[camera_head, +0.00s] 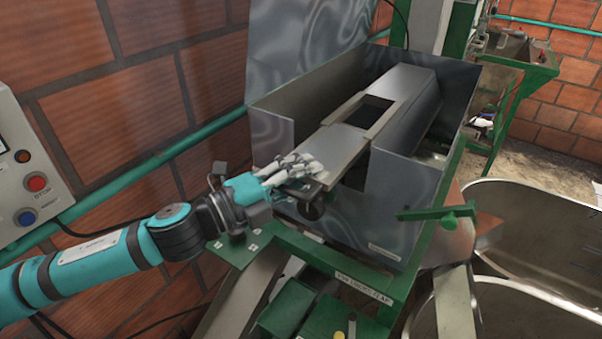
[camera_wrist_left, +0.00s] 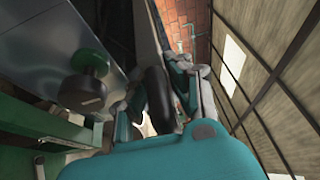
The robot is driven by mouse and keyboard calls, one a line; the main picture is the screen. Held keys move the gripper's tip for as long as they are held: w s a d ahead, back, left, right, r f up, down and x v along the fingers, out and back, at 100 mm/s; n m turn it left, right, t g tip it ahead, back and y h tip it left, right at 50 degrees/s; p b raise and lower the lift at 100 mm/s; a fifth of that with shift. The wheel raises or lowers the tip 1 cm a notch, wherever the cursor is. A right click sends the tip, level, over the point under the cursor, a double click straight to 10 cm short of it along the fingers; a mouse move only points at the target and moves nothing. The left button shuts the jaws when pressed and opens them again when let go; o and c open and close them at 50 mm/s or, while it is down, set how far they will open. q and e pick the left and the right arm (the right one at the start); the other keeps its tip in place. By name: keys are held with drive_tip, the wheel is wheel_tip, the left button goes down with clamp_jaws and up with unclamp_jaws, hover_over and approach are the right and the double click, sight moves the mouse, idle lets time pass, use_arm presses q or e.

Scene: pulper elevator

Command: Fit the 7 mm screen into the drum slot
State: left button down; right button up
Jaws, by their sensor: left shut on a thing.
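The grey metal housing (camera_head: 398,205) stands open, with the long drum cover (camera_head: 415,88) inside it and a dark rectangular opening (camera_head: 370,112) in the top. A flat grey plate, which looks like the screen (camera_head: 336,148), runs from that opening out over the notched front wall. My left gripper (camera_head: 292,172) is shut at the plate's near end, outside the housing. In the left wrist view the gripper (camera_wrist_left: 165,92) has a dark rounded piece between its fingers. The screen's far end and its fit in the slot are hidden. My right gripper is not in view.
A green frame (camera_head: 345,275) carries the housing, with a green lever (camera_head: 437,212) at its right. A control box (camera_head: 28,170) and brick wall (camera_head: 130,100) are on the left. A teal pipe (camera_head: 175,148) runs along the wall. Large metal bins (camera_head: 540,240) stand at right.

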sight(358, 130)
use_arm(q)
drive_tip(key=shift+w+d+p, duration=0.2)
drive_tip(key=shift+w+d, duration=1.15)
drive_tip(key=shift+w, duration=0.55)
drive_tip(key=shift+w+d+p, duration=0.15)
drive_tip(key=shift+w+d, duration=1.25)
drive_tip(key=shift+w, duration=0.45)
drive_tip(key=shift+w+d+p, duration=0.2)
drive_tip(key=shift+w+d, duration=1.15)
drive_tip(key=shift+w, duration=0.55)
drive_tip(key=c, duration=1.2)
unclamp_jaws()
drive_tip(key=v, duration=1.2)
